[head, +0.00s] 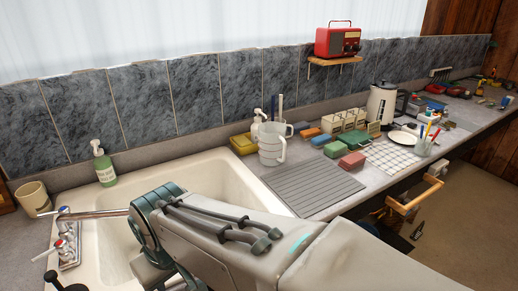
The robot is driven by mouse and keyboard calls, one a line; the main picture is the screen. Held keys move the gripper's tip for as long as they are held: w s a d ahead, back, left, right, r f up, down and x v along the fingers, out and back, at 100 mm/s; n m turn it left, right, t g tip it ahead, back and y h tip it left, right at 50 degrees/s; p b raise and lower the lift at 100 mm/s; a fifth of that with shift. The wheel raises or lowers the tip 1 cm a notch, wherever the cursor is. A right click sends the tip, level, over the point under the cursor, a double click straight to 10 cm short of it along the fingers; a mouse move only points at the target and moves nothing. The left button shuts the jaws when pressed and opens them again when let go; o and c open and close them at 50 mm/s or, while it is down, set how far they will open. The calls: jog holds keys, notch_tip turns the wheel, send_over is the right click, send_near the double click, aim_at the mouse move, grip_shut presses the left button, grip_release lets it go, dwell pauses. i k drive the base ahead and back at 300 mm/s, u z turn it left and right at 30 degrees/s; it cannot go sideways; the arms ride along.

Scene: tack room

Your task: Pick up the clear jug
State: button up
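A pale, translucent jug (271,146) with a side handle stands upright on the counter by the sink's right rim, just behind the grey ridged mat; it looks like the clear jug. A white pump bottle and a blue and a white upright stick show just behind it. My arm reaches across the front of the sink from the lower right, apart from the jug. My gripper's fingers cannot be made out in this view, and nothing is seen touching the jug.
The sink (216,172) has a tap (92,214) at left and a green soap bottle (104,165) behind. The ridged drying mat (312,186) is bare. Sponges (351,162), a rack and a kettle (381,104) stand to the right. A drawer (414,196) sticks out below.

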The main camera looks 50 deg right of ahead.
aim_at(275, 147)
jog(key=u, duration=2)
jog(key=k, duration=2.25)
jog(key=z, duration=1.4)
